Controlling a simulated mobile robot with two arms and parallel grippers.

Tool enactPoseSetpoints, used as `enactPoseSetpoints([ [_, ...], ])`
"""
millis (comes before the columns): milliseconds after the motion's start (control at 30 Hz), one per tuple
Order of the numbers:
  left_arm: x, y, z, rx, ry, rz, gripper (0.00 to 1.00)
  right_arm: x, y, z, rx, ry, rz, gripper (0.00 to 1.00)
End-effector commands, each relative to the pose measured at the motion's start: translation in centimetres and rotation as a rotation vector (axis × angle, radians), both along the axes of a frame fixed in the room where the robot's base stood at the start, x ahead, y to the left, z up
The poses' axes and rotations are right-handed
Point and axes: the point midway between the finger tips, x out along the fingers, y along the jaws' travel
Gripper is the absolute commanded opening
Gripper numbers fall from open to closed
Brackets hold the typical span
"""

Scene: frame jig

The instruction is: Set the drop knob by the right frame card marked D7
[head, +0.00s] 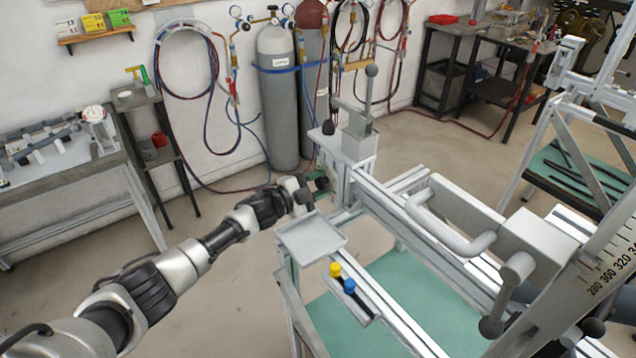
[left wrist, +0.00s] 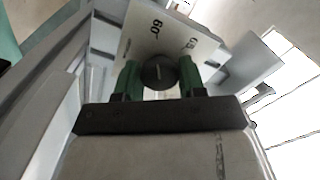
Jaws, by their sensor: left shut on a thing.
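My left gripper (head: 319,186) reaches in to the near left side of the jig's upright head (head: 355,143). In the left wrist view its green fingers (left wrist: 159,82) are shut on a dark round knob (left wrist: 158,71), which has a pale line across its face. The knob sits in front of a pale plate (left wrist: 190,40) marked "60°", with a second marking partly cut off. In the head view the knob is hidden by the gripper and jig. I cannot make out a card marked D7. My right gripper is not in view.
A grey tray (head: 311,238) and a bracket with a yellow button (head: 335,269) and a blue button (head: 349,286) are close below my left gripper. A numbered scale (head: 612,268) is at right. Gas cylinders (head: 277,100) stand behind. Floor left of the jig is clear.

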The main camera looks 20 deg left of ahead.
Motion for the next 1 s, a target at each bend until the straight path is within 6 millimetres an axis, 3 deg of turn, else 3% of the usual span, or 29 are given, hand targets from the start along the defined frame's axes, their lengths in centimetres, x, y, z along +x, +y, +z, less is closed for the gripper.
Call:
enactPoseSetpoints([
  [367,0.0,0.0,-0.1,-0.007,0.006,0.000,0.16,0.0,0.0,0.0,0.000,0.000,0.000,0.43],
  [400,0.0,0.0,-0.1,-0.007,0.006,0.000,0.43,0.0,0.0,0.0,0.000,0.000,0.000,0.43],
  [533,0.0,0.0,-0.1,-0.006,0.005,0.000,0.62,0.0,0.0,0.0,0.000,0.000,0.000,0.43],
  [833,-0.1,0.1,-0.1,-0.004,0.004,0.001,0.62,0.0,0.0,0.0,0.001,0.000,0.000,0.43],
  [1000,-1.6,1.3,-0.2,-0.003,0.006,0.002,0.62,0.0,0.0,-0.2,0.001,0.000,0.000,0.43],
])
